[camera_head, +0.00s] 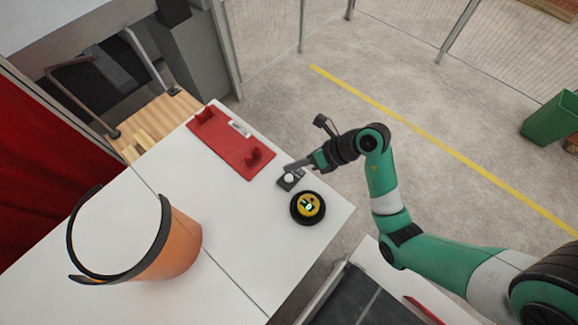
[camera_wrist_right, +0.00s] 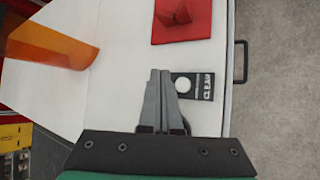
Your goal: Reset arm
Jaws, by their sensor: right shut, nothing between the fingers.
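My right arm, green and white, comes in from the right in the head view. Its gripper (camera_head: 290,167) is over the right part of the white table (camera_head: 240,265), by a small dark box with a white round button (camera_head: 289,179). In the right wrist view the gripper (camera_wrist_right: 160,74) is shut and empty, its fingertips just left of the white button (camera_wrist_right: 184,85). Whether the fingers touch the box cannot be told. My left gripper is not in view.
A red fixture plate (camera_head: 229,146) lies behind the box. A round black and yellow device (camera_head: 308,207) sits in front of it. An orange curved sheet (camera_head: 180,245) stands at the left. A dark conveyor-like surface (camera_head: 350,298) is at the front. The table's middle is clear.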

